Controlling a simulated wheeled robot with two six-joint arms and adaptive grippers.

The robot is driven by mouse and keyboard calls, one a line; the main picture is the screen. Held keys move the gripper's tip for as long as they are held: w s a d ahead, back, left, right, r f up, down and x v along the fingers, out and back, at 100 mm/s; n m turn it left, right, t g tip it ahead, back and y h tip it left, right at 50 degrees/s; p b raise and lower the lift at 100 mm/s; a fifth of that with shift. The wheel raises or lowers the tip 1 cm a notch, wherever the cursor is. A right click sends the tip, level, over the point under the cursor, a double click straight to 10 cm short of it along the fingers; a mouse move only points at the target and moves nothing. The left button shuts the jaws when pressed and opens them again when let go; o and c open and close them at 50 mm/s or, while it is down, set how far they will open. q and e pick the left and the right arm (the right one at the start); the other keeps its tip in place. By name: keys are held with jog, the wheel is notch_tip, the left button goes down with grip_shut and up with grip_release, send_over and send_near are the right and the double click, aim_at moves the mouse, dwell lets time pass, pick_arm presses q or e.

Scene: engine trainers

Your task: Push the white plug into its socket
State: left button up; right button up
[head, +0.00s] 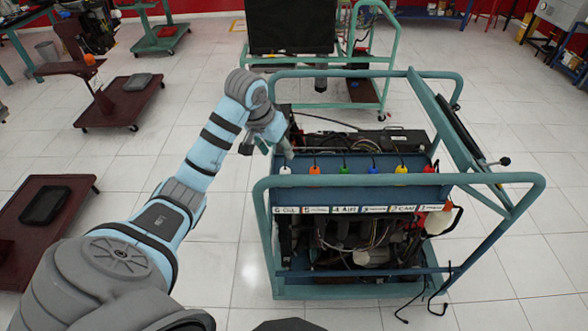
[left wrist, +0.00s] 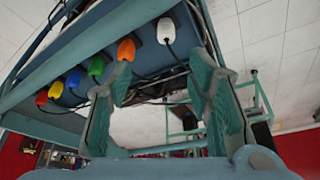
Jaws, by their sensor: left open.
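The white plug (head: 285,170) stands at the left end of a row of coloured plugs on the blue panel of the engine trainer. It also shows in the left wrist view (left wrist: 166,31), with a black cable coming from it. My left gripper (head: 284,152) is just above and behind the white plug in the head view. In the left wrist view its two green fingers (left wrist: 161,68) are spread apart with nothing between them. The white plug lies beyond the tips. Its socket is hidden, so I cannot tell how deep the plug sits. My right gripper is not in view.
Orange (head: 314,170), green (head: 343,170), blue (head: 372,169), yellow (head: 401,168) and red (head: 429,168) plugs continue the row to the right. The trainer's teal frame (head: 400,181) rails run around the panel. Tiled floor is open on the right.

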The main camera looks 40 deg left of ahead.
aim_at(284, 170)
pick_arm(q)
jog(key=shift+s+a, duration=0.1)
jog(key=shift+s, duration=1.15)
jog(key=x, duration=0.3)
jog(key=shift+s, duration=0.1)
jog(key=w+f, duration=0.4)
jog(key=f, duration=0.1)
jog(key=shift+w+f, duration=0.2)
jog(key=shift+w, duration=0.15)
jog(key=shift+a+f, duration=0.1)
jog(key=shift+f, duration=0.1)
jog(key=shift+s+r, duration=0.15)
jog(key=shift+s, duration=0.05)
jog(key=shift+s+r, duration=0.25)
jog(key=shift+s, duration=0.25)
jog(key=shift+f, duration=0.15)
jog(key=x, duration=0.1)
jog(key=b+x, duration=0.1)
jog(key=x, duration=0.3)
jog(key=shift+w+a+f, duration=0.1)
jog(key=shift+w+a, duration=0.2)
jog(key=shift+a, duration=0.1)
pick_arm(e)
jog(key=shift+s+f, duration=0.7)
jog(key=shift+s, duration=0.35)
